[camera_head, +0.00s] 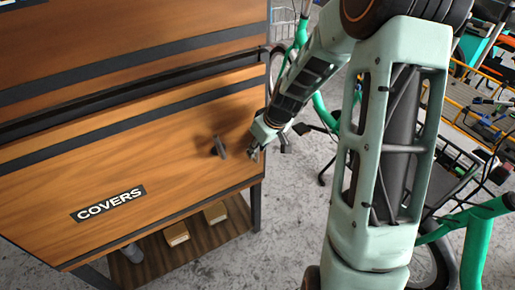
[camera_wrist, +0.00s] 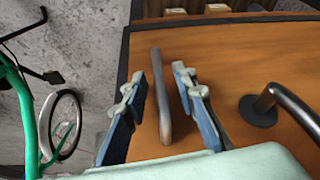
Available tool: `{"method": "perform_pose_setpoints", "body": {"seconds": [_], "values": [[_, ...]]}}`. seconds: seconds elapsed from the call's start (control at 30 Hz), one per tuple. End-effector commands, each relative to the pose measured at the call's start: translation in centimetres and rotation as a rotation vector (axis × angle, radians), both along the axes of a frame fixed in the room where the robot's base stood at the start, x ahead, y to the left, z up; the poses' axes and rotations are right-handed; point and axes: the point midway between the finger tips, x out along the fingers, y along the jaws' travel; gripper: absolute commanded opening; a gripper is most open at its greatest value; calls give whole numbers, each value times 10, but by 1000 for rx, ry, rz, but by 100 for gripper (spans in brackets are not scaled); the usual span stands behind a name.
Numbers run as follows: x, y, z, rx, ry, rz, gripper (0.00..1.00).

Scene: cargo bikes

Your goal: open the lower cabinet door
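The lower cabinet door (camera_head: 150,165) is a wooden panel marked "COVERS" and looks shut. A dark metal handle (camera_head: 219,148) stands out near its right side. In the wrist view, a curved metal handle (camera_wrist: 290,105) with a round dark base is at the right, outside my fingers. My gripper (camera_head: 254,154) is at the door's right edge, right of the handle. In the wrist view my gripper (camera_wrist: 159,80) is open, with a grey upright bar (camera_wrist: 163,100) between its fingers. Gaps show on both sides of the bar. Where the bar is fixed is unclear.
Below the door, a wooden shelf (camera_head: 150,268) holds small boxes (camera_head: 215,212). A green bicycle (camera_head: 322,112) stands behind my arm, and it also shows at the left of the wrist view (camera_wrist: 28,110). Grey floor (camera_head: 290,215) is bare right of the cabinet.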

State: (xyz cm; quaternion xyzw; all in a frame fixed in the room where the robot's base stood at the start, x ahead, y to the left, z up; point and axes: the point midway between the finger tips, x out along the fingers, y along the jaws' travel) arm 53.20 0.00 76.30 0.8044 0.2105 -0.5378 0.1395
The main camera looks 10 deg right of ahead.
Motion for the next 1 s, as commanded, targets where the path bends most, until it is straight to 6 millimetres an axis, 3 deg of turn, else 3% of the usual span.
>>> {"method": "perform_pose_setpoints", "body": {"seconds": [0.1, 0.33, 1.0], "values": [[0, 0, 0, 0, 0, 0, 26], [0, 0, 0, 0, 0, 0, 1], [0, 0, 0, 0, 0, 0, 0]]}}
